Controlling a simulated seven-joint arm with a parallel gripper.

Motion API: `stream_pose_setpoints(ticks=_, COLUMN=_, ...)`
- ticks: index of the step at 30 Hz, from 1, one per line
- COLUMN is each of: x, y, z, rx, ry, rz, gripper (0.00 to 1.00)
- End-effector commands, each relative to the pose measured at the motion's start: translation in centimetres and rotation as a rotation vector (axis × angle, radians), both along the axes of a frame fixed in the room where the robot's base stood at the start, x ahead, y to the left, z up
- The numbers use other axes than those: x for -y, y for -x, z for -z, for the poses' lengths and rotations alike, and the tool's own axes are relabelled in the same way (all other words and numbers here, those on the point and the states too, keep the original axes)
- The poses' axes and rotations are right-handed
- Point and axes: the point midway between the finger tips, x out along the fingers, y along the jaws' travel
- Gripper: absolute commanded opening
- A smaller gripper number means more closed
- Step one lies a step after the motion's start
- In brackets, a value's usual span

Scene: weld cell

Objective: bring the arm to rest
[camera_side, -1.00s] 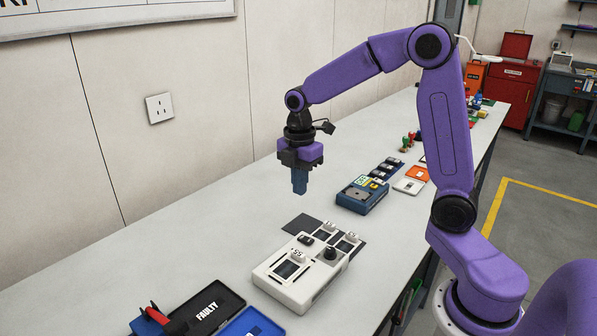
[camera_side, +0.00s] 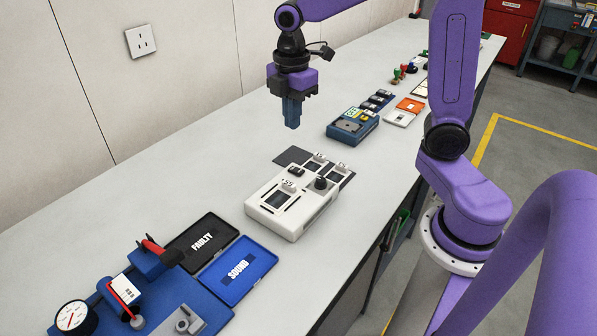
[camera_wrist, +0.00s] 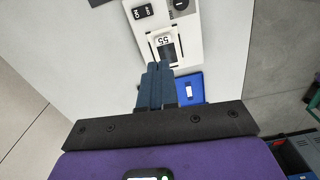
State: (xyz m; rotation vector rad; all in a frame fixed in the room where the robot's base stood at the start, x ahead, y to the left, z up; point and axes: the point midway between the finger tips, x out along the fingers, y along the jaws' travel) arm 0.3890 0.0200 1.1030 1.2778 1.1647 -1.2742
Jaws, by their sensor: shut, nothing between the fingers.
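My gripper (camera_side: 292,123) has blue fingers that are shut with nothing between them. It points down and hangs in the air above the bench (camera_side: 150,180), apart from everything on it. In the side view it is above and behind the white device (camera_side: 290,203), which has a dark screen, a black knob and a "55" tag. In the wrist view my fingers (camera_wrist: 158,68) lie in front of part of that white device (camera_wrist: 185,22) and hide some of it.
A black FAULTY tray (camera_side: 190,258) and a blue SOUND tray (camera_side: 247,268) lie front left. A blue fixture (camera_side: 155,305) with a dial gauge (camera_side: 72,317) is nearer. A dark blue device (camera_side: 352,127) stands behind right. The bench's left side is clear.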

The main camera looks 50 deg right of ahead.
Motion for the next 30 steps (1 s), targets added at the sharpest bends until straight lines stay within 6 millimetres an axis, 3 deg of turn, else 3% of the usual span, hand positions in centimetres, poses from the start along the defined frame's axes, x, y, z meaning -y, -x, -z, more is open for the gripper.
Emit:
stream_pose_setpoints(ticks=3, x=-2.1, y=3.8, z=0.1, rx=0.004, ry=-0.003, rz=0.05, gripper=0.0)
stream_pose_setpoints(ticks=9, x=-4.1, y=10.0, z=0.8, rx=0.009, ry=-0.009, rz=0.152, gripper=0.0)
stream_pose_setpoints(ticks=18, x=-4.3, y=18.7, z=2.2, rx=0.009, ry=-0.023, rz=0.299, gripper=0.0)
stream_pose_setpoints(ticks=24, x=-3.5, y=21.9, z=2.9, rx=0.006, ry=-0.027, rz=0.364, gripper=0.0)
stream_pose_setpoints(ticks=30, x=-3.3, y=22.6, z=3.2, rx=0.005, ry=-0.029, rz=0.383, gripper=0.0)
